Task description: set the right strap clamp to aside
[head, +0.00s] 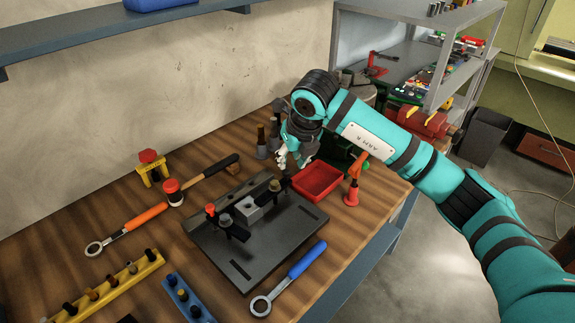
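A dark fixture plate (285,262) lies on the wooden bench with a grey metal block (247,209) near its middle. The left strap clamp (232,229), a dark bar, is at the block's left-front side. The right strap clamp (268,192), also dark, is at the block's right-back side and seems in place on the fixture. My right gripper (291,158) hangs above the bench behind the right clamp, apart from it in the picture. Its fingers are small and partly turned away, so their opening is unclear; I see nothing held. My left gripper is not in view.
A red tray (318,180) sits right of the fixture, with an orange-red upright tool (353,182) beside it. Dark bottles (267,137) stand behind. A blue-handled wrench (289,279) lies in front; an orange-handled wrench (127,230) lies left. Bare wood shows left of the plate.

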